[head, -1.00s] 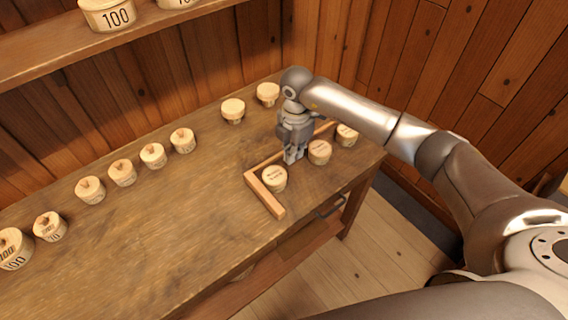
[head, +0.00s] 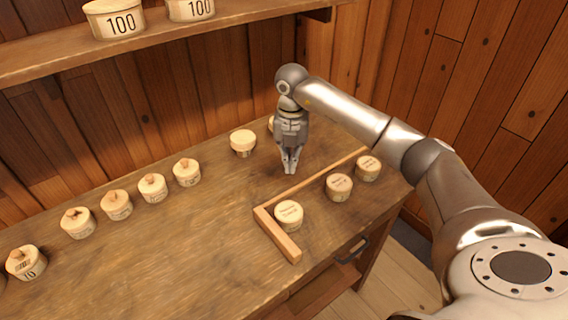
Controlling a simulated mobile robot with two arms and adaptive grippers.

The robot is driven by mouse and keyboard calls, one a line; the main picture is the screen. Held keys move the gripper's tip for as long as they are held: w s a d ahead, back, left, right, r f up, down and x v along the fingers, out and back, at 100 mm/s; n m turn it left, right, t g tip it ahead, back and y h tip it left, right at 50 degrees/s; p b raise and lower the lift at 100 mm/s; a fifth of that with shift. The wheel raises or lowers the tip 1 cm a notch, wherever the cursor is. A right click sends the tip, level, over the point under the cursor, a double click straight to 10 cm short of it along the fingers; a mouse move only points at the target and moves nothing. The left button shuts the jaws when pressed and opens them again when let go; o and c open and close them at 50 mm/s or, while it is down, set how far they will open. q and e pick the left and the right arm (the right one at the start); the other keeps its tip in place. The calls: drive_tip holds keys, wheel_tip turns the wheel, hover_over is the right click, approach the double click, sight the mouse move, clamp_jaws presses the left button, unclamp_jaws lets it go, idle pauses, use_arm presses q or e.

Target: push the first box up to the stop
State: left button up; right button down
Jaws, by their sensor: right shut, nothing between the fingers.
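The first box looks to be the round pale wooden box (head: 288,214) with a lettered lid, inside the corner of an L-shaped wooden stop (head: 282,238). It sits close to the short bar; I cannot tell whether they touch. Two similar boxes, a middle one (head: 339,187) and a far right one (head: 368,168), stand apart along the long rail. My right gripper (head: 289,172) is shut and empty, pointing down on the far side of the long rail, clear of the boxes. My left gripper is out of view.
A row of knobbed round boxes (head: 152,187) stands along the table's left and back part. A plain-lidded box (head: 243,142) stands left of my right gripper, and another is partly hidden behind it. A shelf (head: 60,55) holds boxes marked 100. The table's middle (head: 180,250) is clear.

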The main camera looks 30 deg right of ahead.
sight(289, 216)
wheel_tip(289, 216, down, 7)
drive_tip(key=shift+s+f+p, duration=0.1)
drive_tip(key=shift+f+p, duration=0.05)
drive_tip(key=shift+p, duration=0.65)
drive_tip(key=shift+s+a+p, duration=0.8)
drive_tip(key=shift+s+a, duration=0.15)
drive_tip(key=shift+s, duration=0.25)
drive_tip(key=shift+s+a, duration=0.25)
drive_tip(key=shift+s, duration=0.05)
drive_tip(key=shift+s+a+p, duration=0.35)
drive_tip(key=shift+s+a, duration=0.3)
drive_tip(key=shift+s, duration=0.2)
